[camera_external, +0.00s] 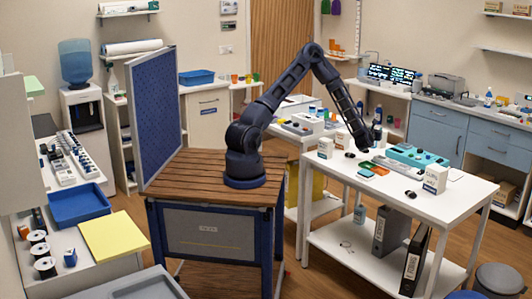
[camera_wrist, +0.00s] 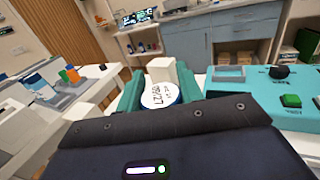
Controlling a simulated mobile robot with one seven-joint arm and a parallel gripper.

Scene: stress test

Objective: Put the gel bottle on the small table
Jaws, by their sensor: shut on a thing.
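My gripper (camera_external: 362,147) is low over the white table with a lower shelf (camera_external: 425,212). Another white table (camera_external: 296,133) stands behind; which table counts as the small one is unclear.
A teal device (camera_external: 417,157), a white box (camera_external: 434,179) and flat orange pieces stand or lie on the white table. Binders (camera_external: 391,230) stand on its shelf. My arm's base is on a wooden-topped bench (camera_external: 190,178) beside a blue perforated panel (camera_external: 160,118). The table's front-right top is clear.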

